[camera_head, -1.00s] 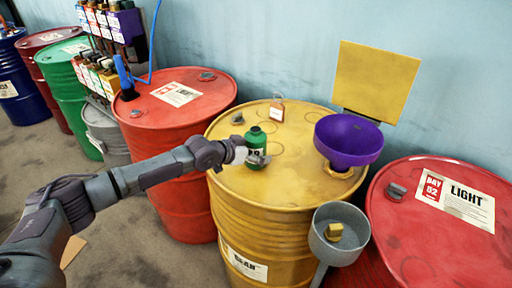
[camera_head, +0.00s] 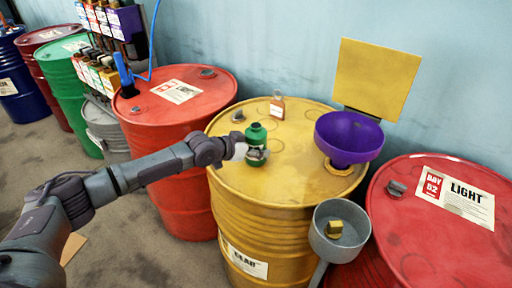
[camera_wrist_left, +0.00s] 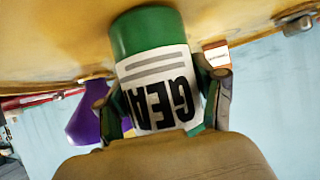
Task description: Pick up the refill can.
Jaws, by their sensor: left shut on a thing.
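The refill can is a small green bottle (camera_head: 256,133) with a white label, upright at the yellow drum's top near its front left part. In the left wrist view the can (camera_wrist_left: 146,32) appears upside down, its label reading "GEA" with the rest covered. My left gripper (camera_head: 257,153) is shut on the can, with a finger on each side of it in the wrist view (camera_wrist_left: 165,105). I cannot tell whether the can's base touches the drum top. My right gripper is not in view.
The yellow drum (camera_head: 225,185) carries a purple funnel (camera_head: 348,138), a tag (camera_head: 277,106) and a grey cap (camera_head: 238,116). Red drums stand left (camera_head: 140,112) and right (camera_head: 400,232).

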